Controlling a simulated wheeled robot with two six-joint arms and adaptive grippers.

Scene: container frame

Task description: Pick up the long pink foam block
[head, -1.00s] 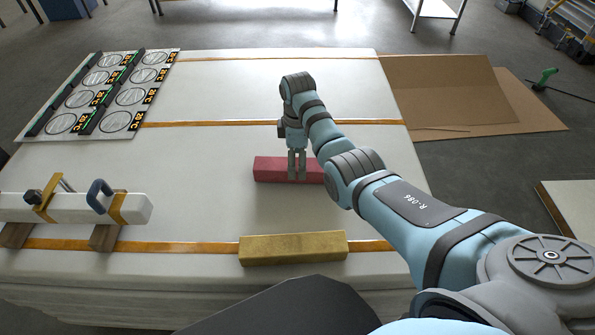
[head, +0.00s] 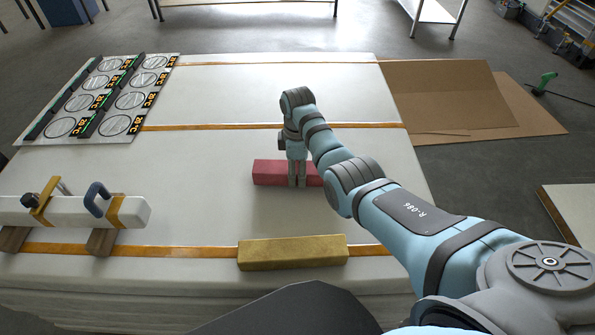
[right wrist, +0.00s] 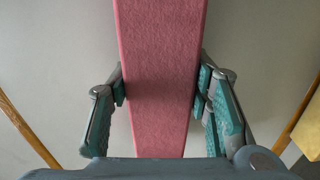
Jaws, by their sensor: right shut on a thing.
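The long pink foam block (head: 270,173) lies on the white table, left to right in the head view. My right gripper (head: 297,183) points down over its middle, with fingers on its near and far sides. In the right wrist view the block (right wrist: 163,45) runs up the picture between the two fingers of the right gripper (right wrist: 160,92), which press on both its sides. The block appears to rest on the table; any small gap under it cannot be told. The block's right end is partly hidden by my arm. My left gripper is not in view.
A yellow foam block (head: 292,252) lies nearer on the white table (head: 210,190). A white beam with clamps (head: 65,211) stands at the left. A panel with round dials (head: 100,97) lies at the back left. Flat cardboard (head: 450,95) is at the right.

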